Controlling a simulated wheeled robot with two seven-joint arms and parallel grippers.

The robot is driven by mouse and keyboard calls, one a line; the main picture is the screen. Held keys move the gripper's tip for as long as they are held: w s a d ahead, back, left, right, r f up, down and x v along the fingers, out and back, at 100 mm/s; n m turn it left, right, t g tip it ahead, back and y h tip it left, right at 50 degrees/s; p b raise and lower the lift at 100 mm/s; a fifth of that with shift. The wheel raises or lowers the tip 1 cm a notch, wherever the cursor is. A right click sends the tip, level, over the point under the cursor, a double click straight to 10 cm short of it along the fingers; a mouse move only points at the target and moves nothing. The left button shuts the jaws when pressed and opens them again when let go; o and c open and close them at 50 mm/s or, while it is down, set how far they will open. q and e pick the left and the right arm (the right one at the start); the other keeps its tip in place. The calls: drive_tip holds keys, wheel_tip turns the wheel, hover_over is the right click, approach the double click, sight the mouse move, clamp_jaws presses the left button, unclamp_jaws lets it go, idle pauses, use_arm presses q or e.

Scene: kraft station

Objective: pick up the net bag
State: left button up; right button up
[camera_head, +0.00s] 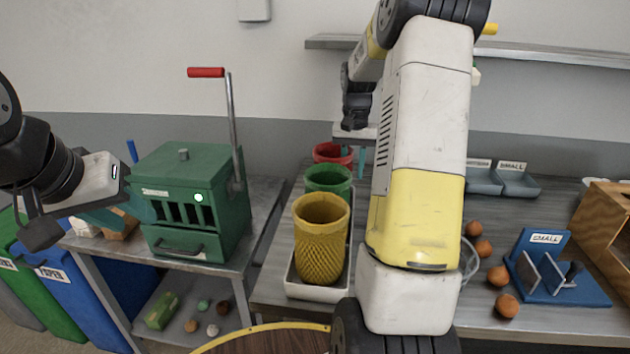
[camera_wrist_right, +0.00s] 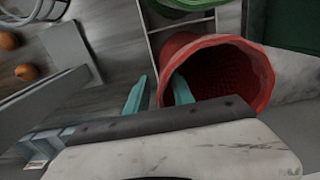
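Three open-topped, net-like bags stand in a row: a yellow one with a clear mesh pattern (camera_head: 321,240) in front, a green one (camera_head: 328,180) behind it and a red one (camera_head: 327,153) farthest back. The red bag (camera_wrist_right: 222,70) is close up in the right wrist view, its mouth toward the camera. My right gripper (camera_wrist_right: 158,92) is open at its rim, one teal finger inside the mouth and the other outside. Contact with the rim cannot be told. My left gripper (camera_head: 128,217) appears open and empty, beside the green machine.
A green machine (camera_head: 195,205) with a red-handled lever stands on the left table. A white tray (camera_head: 305,288) holds the bags. Several brown round items (camera_head: 498,276) and a blue "SMALL" fixture (camera_head: 560,285) are at right. My right arm hides the table's middle.

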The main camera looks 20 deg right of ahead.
clamp_jaws()
idle(1.4)
